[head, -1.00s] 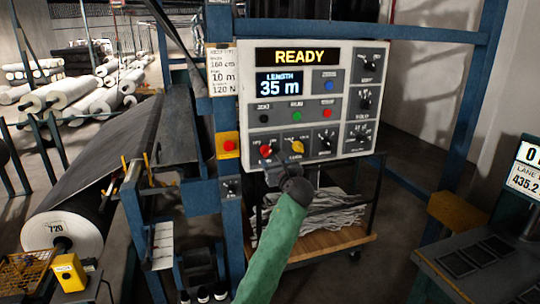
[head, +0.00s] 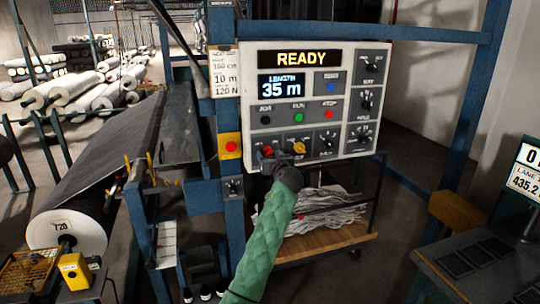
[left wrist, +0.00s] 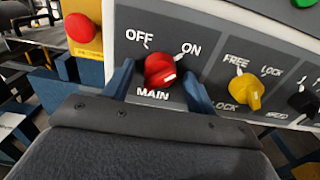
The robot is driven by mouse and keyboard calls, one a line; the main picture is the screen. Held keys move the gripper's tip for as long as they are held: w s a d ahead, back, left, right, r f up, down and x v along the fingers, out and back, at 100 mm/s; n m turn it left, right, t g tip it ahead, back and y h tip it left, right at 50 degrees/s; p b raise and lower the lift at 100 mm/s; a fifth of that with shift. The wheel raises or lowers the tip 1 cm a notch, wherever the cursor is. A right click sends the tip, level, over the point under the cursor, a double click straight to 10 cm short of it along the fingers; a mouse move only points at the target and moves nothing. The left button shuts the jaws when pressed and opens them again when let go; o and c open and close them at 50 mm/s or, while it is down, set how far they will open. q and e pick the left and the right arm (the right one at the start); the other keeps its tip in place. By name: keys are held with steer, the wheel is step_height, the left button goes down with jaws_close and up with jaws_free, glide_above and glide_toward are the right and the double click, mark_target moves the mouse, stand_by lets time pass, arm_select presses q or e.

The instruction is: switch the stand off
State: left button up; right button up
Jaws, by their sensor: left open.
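The stand's control panel (head: 350,100) is lit, with READY on top and LENGTH 35 m below. Its red MAIN knob (left wrist: 160,70) lies below the OFF and ON labels in the left wrist view. A white mark shows on the knob's lower right side; I cannot tell surely which label it is set to. The knob (head: 267,152) is partly hidden by my gripper in the head view. My left gripper (left wrist: 159,86) is open, one blue finger on each side of the red knob, with visible gaps. Its dark wrist (head: 289,178) is below the panel. My right gripper is out of view.
A yellow FREE/LOCK knob (left wrist: 243,92) is close right of the right finger. A red button on a yellow box (head: 230,146) is left of the panel. A fabric roll (head: 70,230) is at left, a cart (head: 320,241) below the panel, a dark desk (head: 480,262) at right.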

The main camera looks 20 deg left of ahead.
arm_select(q)
steer(key=c, duration=1)
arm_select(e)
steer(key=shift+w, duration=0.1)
arm_select(q)
steer(key=shift+n, duration=0.4)
steer(key=n, duration=0.2)
steer(key=shift+n, duration=0.4)
steer(key=n+b, duration=0.1)
steer(key=n, duration=0.1)
steer(key=shift+n, duration=0.3)
steer(key=n+b, duration=0.3)
steer(key=n, duration=0.4)
steer(key=shift+d, duration=0.1)
steer(key=n+b, duration=0.2)
steer(key=n, duration=0.2)
steer(key=shift+n+b, duration=0.3)
steer(key=shift+b, duration=0.05)
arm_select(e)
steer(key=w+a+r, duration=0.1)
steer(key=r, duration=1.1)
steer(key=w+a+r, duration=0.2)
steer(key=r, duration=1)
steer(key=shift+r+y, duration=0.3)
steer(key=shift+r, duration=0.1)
